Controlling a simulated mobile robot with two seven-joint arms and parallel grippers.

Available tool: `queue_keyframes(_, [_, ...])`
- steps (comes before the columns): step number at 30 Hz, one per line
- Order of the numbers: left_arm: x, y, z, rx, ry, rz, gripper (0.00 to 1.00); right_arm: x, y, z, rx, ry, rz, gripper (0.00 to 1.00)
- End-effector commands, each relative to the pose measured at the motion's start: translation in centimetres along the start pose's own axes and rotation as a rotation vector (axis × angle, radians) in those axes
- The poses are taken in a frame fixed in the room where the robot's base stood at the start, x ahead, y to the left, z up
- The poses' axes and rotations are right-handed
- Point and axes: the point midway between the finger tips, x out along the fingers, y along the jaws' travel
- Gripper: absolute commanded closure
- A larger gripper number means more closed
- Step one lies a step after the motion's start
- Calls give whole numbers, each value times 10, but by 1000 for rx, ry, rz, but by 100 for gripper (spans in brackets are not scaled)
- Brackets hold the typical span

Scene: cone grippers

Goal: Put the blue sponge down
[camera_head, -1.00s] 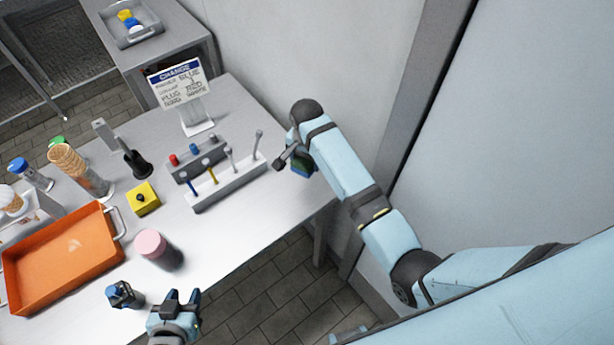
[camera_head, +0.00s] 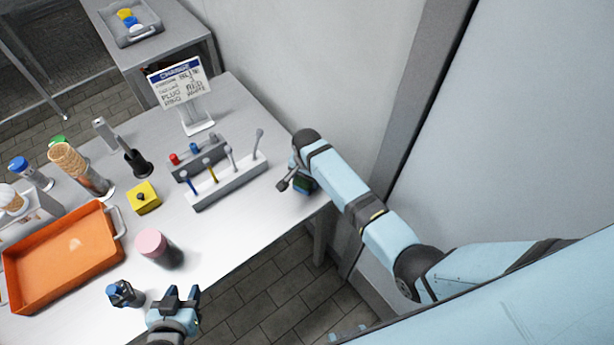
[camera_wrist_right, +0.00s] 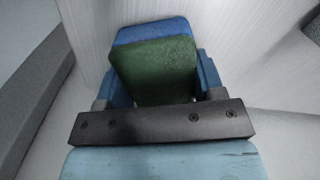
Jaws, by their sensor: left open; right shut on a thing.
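The blue sponge (camera_wrist_right: 155,32) has a dark green face (camera_wrist_right: 155,72) and sits between the fingers of my right gripper (camera_wrist_right: 155,88) in the right wrist view. In the head view the sponge (camera_head: 304,185) is mostly hidden under my right gripper (camera_head: 296,178), which is shut on it. It is at the right end of the grey table (camera_head: 235,225), close to the wall. I cannot tell whether the sponge touches the tabletop. My left gripper (camera_head: 180,295) is open and empty, at the table's front edge.
A rack with several sticks (camera_head: 228,186) stands left of the sponge. A pink-topped jar (camera_head: 153,246), a yellow box (camera_head: 143,197), an orange tray (camera_head: 62,257) and a sign (camera_head: 180,82) are further left. The table between the rack and front edge is clear.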

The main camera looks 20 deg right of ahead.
Motion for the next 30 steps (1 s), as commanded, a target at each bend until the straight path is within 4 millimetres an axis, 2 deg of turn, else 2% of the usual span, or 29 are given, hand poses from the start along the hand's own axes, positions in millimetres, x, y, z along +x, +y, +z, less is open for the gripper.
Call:
queue_keyframes(3, [0,0,2,-1,-2,0,57,4,0,0,0,0,1,57])
queue_keyframes(4, [0,0,2,-1,-3,1,57,3,0,0,0,0,0,31])
queue_keyframes(6, [-1,1,2,-1,-3,1,57,3,0,0,0,0,0,15])
queue_keyframes(7, [-1,1,2,-1,-3,1,57,3,0,0,0,0,0,12])
queue_keyframes(14, [-1,1,2,-1,-4,1,57,3,0,0,0,0,0,12])
queue_keyframes(18, [-1,1,2,-1,-4,1,57,-5,0,0,0,0,-1,12])
queue_keyframes(23, [-2,1,1,-1,-4,1,57,-33,-1,0,0,2,-4,12])
queue_keyframes(30, [-1,1,3,-1,-3,1,57,-85,-1,0,0,1,-3,12])
